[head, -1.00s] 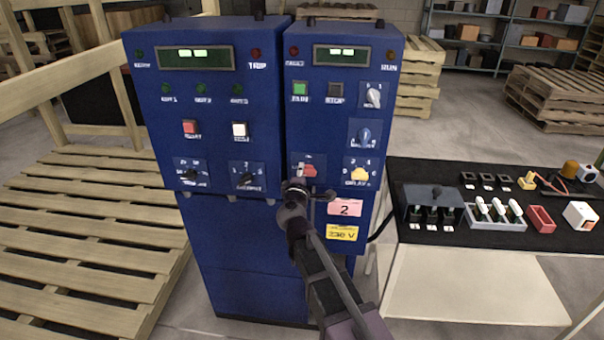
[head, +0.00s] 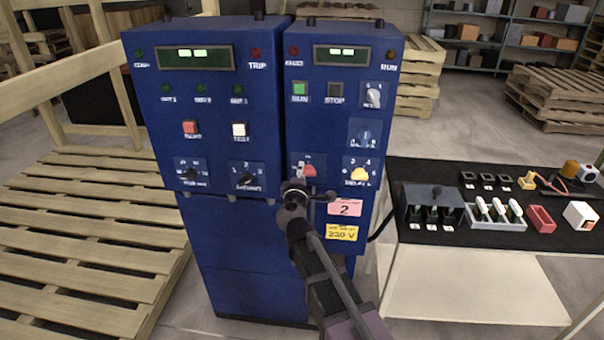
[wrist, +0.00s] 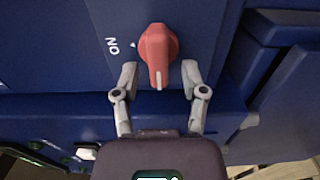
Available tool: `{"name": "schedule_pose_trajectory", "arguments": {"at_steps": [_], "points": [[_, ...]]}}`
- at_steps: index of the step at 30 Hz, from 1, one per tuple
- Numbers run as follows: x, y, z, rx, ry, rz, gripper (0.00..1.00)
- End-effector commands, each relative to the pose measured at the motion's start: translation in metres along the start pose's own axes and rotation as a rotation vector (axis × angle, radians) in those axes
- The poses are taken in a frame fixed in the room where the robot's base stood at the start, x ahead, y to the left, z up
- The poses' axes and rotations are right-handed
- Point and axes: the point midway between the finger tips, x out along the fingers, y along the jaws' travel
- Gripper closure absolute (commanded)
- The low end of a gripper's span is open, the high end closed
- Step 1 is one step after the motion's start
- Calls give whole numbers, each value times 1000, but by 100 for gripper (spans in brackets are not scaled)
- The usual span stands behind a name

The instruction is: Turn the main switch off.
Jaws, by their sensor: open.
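The main switch is a red rotary knob (wrist: 157,50) on the right blue cabinet's panel. It also shows in the head view (head: 310,172), partly hidden by my gripper. In the wrist view its white line points down, towards my gripper. A small white triangle and lettering that seems to read ON upside down (wrist: 112,46) lie left of it. My gripper (wrist: 160,76) is open, one finger on each side of the knob's lower end, with visible gaps. In the head view my gripper (head: 296,190) is just below the knob.
The right cabinet (head: 345,120) also has a yellow knob (head: 359,175), grey and blue knobs, and green and black buttons. A left cabinet (head: 215,110) stands against it. A black-topped table (head: 470,245) with small parts is at the right, wooden pallets (head: 80,240) at the left.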

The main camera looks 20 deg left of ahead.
Motion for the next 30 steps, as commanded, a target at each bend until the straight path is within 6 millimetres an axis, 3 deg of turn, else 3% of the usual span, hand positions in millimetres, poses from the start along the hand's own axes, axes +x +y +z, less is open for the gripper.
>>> {"name": "schedule_pose_trajectory", "arguments": {"at_steps": [8, 21, 30], "points": [[-30, 0, 1, 0, 1, 0, 44], [-98, 0, 1, 0, 1, 0, 44], [-116, 0, 0, 0, -1, 0, 44]]}}
